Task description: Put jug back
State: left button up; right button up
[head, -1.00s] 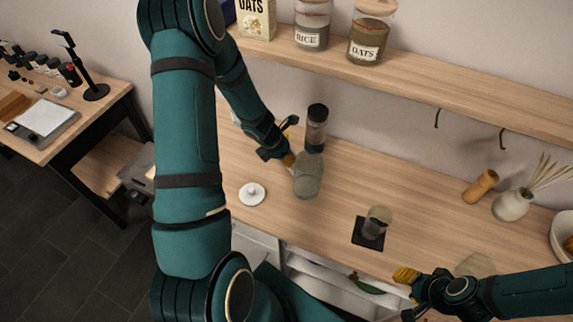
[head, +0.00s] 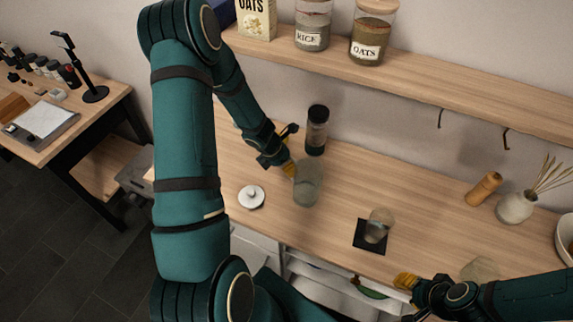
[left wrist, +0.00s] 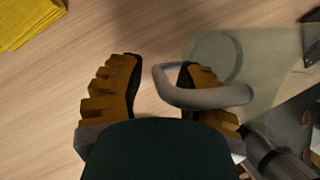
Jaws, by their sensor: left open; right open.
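The jug (head: 307,183) is clear, grey-green glass and stands on the wooden counter in the head view. Its loop handle (left wrist: 225,97) shows in the left wrist view, with the glass body on the right. My left gripper (head: 289,169) is at the handle side of the jug. In the left wrist view its fingers (left wrist: 157,88) are spread apart, and the right finger overlaps the handle loop; I cannot tell whether they touch. My right gripper (head: 405,281) is open and empty near the counter's front edge, its far finger partly hidden.
A dark-capped jar (head: 317,130) stands close behind the jug. A white lid (head: 251,197) lies left of it, and a glass (head: 379,225) on a black coaster (head: 360,241) stands to the right. A yellow cloth (left wrist: 28,22) lies nearby. A shelf (head: 400,75) overhangs the counter.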

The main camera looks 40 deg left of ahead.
pick_arm(q)
jog(key=shift+r, duration=0.1)
jog(key=shift+a+r, duration=0.1)
jog(key=shift+r, duration=0.2)
jog(key=p+v, duration=0.3)
jog(key=v, duration=0.8)
jog(key=shift+s, duration=0.2)
jog(key=shift+r, duration=0.15)
